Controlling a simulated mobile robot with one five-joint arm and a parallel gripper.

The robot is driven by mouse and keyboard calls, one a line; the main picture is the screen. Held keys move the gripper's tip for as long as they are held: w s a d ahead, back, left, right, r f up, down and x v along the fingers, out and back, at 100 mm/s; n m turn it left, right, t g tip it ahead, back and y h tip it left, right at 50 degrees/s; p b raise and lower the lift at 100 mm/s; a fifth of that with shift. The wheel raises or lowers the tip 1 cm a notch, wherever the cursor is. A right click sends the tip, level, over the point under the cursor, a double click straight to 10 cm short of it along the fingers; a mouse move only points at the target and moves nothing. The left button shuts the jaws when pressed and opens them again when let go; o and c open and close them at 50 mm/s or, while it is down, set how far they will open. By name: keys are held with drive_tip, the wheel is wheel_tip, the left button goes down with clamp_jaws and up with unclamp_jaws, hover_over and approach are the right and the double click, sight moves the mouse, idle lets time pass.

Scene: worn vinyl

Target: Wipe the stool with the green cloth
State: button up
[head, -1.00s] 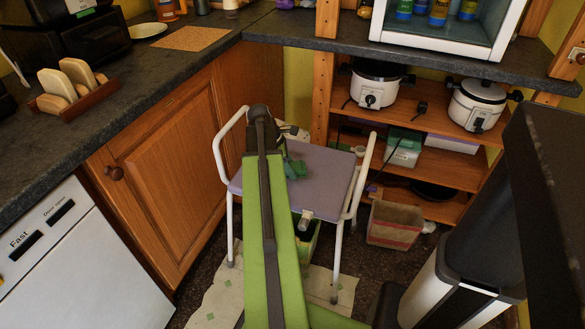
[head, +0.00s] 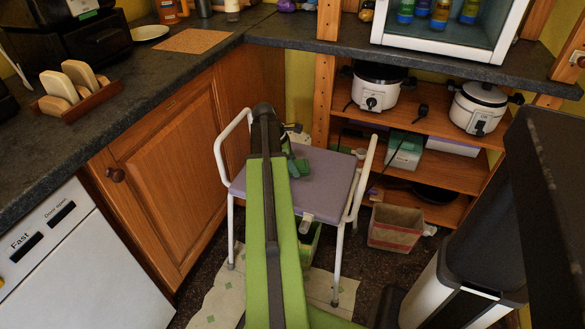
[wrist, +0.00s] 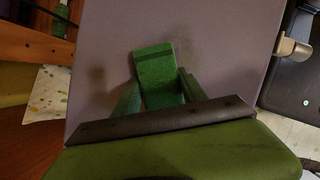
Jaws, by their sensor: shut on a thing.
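The stool (head: 325,180) has a flat purple-grey seat and a white tubular frame with side rails. Its seat (wrist: 210,40) fills much of the wrist view. The green cloth (wrist: 158,72) is a small folded piece held between the two green fingers of my gripper (wrist: 157,92). In the head view the cloth (head: 299,167) shows over the back part of the seat, just right of my arm. The cloth looks low at the seat, but I cannot tell whether it touches. Faint darker patches show on the seat left of the cloth. My arm hides part of the seat.
A wooden cabinet and counter (head: 185,75) stand left of the stool. Shelves with white cookers (head: 376,85) stand behind it. A small bin (head: 396,227) is on the floor to its right. A tall black-and-white bin (head: 470,255) stands at the right front.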

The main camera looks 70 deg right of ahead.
sight(309, 167)
drive_tip(key=shift+s, duration=0.1)
idle(0.6)
drive_tip(key=shift+s+d, duration=0.1)
drive_tip(key=shift+s, duration=0.25)
drive_tip(key=shift+s+r, duration=0.15)
drive_tip(key=shift+s, duration=1.9)
drive_tip(key=shift+s+d, duration=0.1)
drive_tip(key=shift+f, duration=0.2)
drive_tip(key=shift+s, duration=0.3)
